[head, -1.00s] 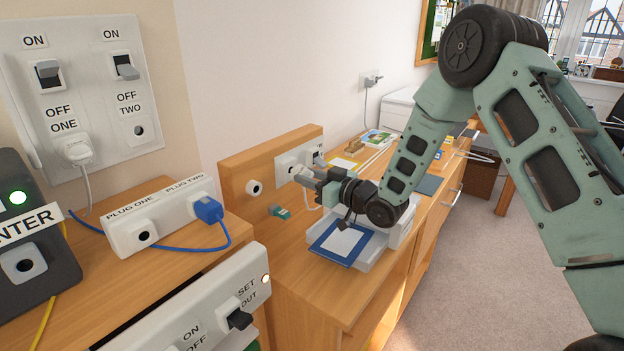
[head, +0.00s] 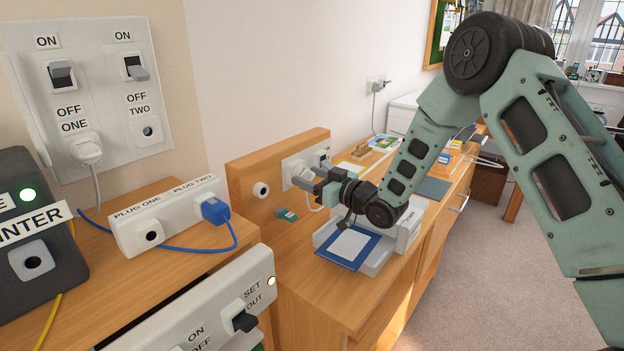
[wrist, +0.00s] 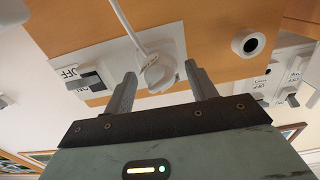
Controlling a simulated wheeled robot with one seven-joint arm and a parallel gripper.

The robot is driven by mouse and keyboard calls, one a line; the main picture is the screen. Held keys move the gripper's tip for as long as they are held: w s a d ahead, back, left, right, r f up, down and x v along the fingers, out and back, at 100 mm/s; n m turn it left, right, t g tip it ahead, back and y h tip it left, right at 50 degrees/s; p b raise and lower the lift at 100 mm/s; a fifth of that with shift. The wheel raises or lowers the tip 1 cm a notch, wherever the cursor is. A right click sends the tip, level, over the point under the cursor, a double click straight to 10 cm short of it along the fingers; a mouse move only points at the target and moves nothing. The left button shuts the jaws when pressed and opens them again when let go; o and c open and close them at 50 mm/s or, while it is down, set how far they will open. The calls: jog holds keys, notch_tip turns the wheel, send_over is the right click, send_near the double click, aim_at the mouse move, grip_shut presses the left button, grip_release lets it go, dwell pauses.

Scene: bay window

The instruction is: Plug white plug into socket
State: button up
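My gripper (head: 304,178) is at the white socket plate (head: 293,164) on the wooden board. In the wrist view its two fingers (wrist: 160,78) stand apart, on either side of a round white plug (wrist: 158,72) with a white cable. The plug sits against the white plate (wrist: 110,50), beside a dark switch marked OFF. A gap shows beside the plug, so the fingers do not look closed on it. In the head view my fingers mostly hide this plug. Another white plug (head: 88,150) is in socket ONE of the left wall panel (head: 110,100).
A round socket (head: 261,190) is on the board left of the plate; it also shows in the wrist view (wrist: 248,42). A teal plug (head: 287,214) is below. A blue plug (head: 215,211) sits in the white strip (head: 130,227). A tray with a blue-edged card (head: 340,262) lies beneath my arm.

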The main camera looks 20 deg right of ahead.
jog(key=b+v, duration=0.2)
jog(key=v, duration=1.5)
jog(key=shift+s+d, duration=0.15)
